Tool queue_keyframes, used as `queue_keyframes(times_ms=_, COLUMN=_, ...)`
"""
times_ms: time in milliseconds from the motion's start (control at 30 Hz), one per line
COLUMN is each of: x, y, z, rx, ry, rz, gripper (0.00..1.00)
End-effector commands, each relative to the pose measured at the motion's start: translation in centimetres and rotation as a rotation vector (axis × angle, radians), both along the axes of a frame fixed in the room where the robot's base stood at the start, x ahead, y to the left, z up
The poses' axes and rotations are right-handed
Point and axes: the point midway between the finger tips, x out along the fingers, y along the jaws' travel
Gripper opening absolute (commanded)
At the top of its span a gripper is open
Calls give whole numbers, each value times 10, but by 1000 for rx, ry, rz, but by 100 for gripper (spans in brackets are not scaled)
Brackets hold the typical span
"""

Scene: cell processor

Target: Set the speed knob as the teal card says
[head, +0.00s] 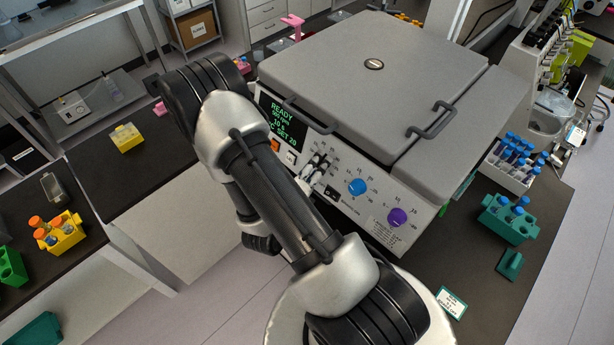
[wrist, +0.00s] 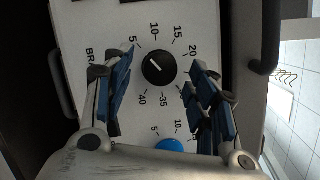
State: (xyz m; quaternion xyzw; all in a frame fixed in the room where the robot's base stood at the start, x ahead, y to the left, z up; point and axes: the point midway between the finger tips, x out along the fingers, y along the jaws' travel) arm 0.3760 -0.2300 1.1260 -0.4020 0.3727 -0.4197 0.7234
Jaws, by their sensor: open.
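The cell processor (head: 370,70) is a large grey-lidded machine with a sloped front panel. In the wrist view, a black knob (wrist: 159,68) with a white pointer line sits on a number scale. The pointer aims up-left, roughly toward 5. My gripper (wrist: 162,72) is open, its blue-padded fingers on either side of this knob with gaps on both sides. In the head view my gripper (head: 316,170) is at the panel and largely covers that knob. The teal-edged card (head: 451,303) lies at the lower right; its writing is too small to read.
A blue knob (head: 357,187) and a purple knob (head: 398,217) are to the right on the panel. The green display (head: 281,122) reads READY. Dark handles (head: 432,120) stick out from the lid. A teal rack (head: 508,220) and a white tube rack (head: 514,172) stand at right.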

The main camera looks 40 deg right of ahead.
Motion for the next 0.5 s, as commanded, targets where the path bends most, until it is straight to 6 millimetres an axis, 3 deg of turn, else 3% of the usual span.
queue_keyframes(times_ms=500, x=-32, y=84, z=19, rx=0, ry=0, rz=8, gripper=53)
